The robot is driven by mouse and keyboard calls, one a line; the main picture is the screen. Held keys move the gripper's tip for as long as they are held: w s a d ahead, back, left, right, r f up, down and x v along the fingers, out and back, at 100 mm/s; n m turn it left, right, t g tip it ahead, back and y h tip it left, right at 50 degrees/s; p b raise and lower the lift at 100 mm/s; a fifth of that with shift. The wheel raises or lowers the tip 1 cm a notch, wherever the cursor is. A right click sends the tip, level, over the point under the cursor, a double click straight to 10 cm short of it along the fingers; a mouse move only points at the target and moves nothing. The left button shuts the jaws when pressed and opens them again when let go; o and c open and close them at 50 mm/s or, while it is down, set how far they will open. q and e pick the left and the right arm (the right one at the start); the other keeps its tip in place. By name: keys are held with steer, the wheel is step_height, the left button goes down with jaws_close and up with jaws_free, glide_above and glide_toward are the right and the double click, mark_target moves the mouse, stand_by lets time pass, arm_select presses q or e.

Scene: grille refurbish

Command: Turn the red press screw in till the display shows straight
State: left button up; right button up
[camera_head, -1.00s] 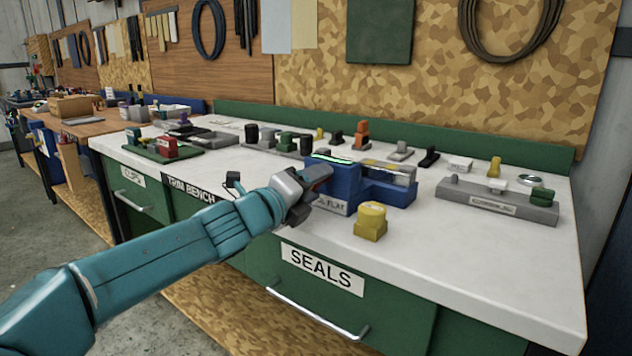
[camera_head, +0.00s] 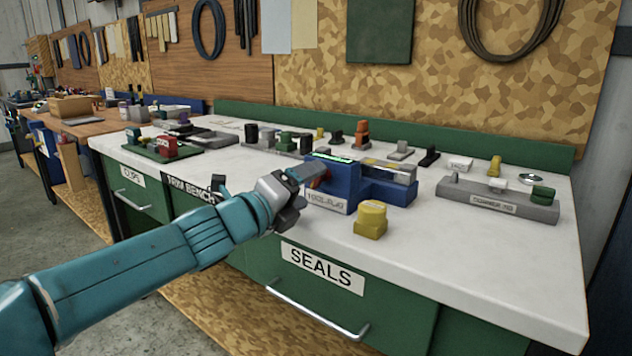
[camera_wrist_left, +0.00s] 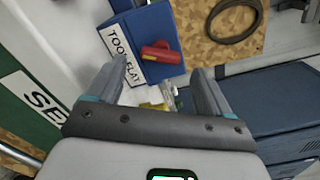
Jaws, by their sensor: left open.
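The blue press (camera_head: 336,184) stands on the white bench top, with a lit green display strip (camera_head: 334,158) on top. I cannot read the display. Its front label (camera_wrist_left: 122,55) reads TOO FLAT. The red press screw (camera_head: 318,181) sticks out of the press's front-left side and is partly hidden by my gripper in the head view. In the left wrist view the red screw (camera_wrist_left: 160,53) lies beyond and between the fingertips. My left gripper (camera_head: 303,173) is open, just in front of the screw, with nothing visible between its fingers. My right gripper is not in view.
A yellow knobbed block (camera_head: 370,219) stands close in front of the press. A grey fixture (camera_head: 497,198) is to the right. Several small pieces line the back, and a green tray (camera_head: 163,148) sits at the left. The front right bench top is clear.

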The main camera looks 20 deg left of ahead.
arm_select(q)
steer(key=v, duration=0.6)
stand_by(0.3)
steer(key=shift+s, duration=0.1)
stand_by(0.4)
